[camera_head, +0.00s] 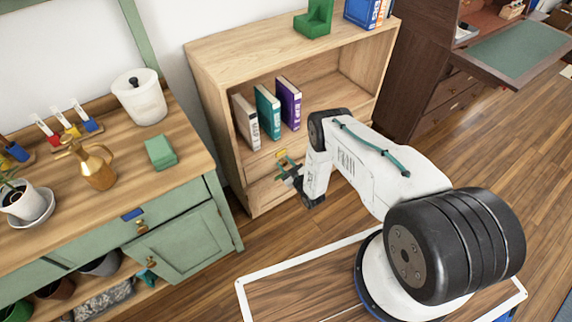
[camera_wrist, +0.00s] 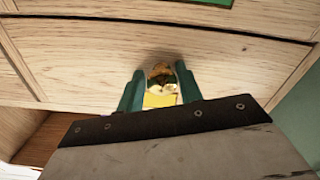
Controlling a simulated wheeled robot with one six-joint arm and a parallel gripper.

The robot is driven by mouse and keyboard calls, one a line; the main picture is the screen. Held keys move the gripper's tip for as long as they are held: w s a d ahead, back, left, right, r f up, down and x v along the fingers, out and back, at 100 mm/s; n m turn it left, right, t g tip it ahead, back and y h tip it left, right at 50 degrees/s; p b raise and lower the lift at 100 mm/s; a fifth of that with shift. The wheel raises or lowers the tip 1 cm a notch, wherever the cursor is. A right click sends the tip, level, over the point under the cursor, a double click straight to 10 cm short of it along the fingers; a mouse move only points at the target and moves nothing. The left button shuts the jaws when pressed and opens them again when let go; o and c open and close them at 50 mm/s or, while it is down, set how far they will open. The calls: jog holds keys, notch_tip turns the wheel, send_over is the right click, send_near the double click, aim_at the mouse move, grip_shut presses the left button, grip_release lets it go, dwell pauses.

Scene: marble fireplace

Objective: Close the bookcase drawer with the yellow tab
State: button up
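The wooden bookcase drawer with the yellow tab is below the bookcase's open shelf.
Several books (camera_head: 267,112) stand on the bookcase shelf, and a green bookend (camera_head: 315,18) stands on top. A green cabinet (camera_head: 183,240) is close on the left. In the wrist view, a green patch (camera_wrist: 205,2) shows beyond a seam. Wooden floor lies in front.

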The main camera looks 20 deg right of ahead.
jog(key=shift+w+a+r, duration=0.2)
jog(key=shift+w+a, duration=0.05)
jog(key=shift+a, duration=0.1)
jog(key=shift+s, duration=0.1)
jog(key=shift+s+f+y, duration=0.1)
jog(key=shift+s+y, duration=0.2)
jog(key=shift+s, duration=0.1)
jog(key=v, duration=0.7)
jog(key=shift+s+d, duration=0.15)
jog(key=shift+d, duration=0.2)
jog(key=shift+f, duration=0.1)
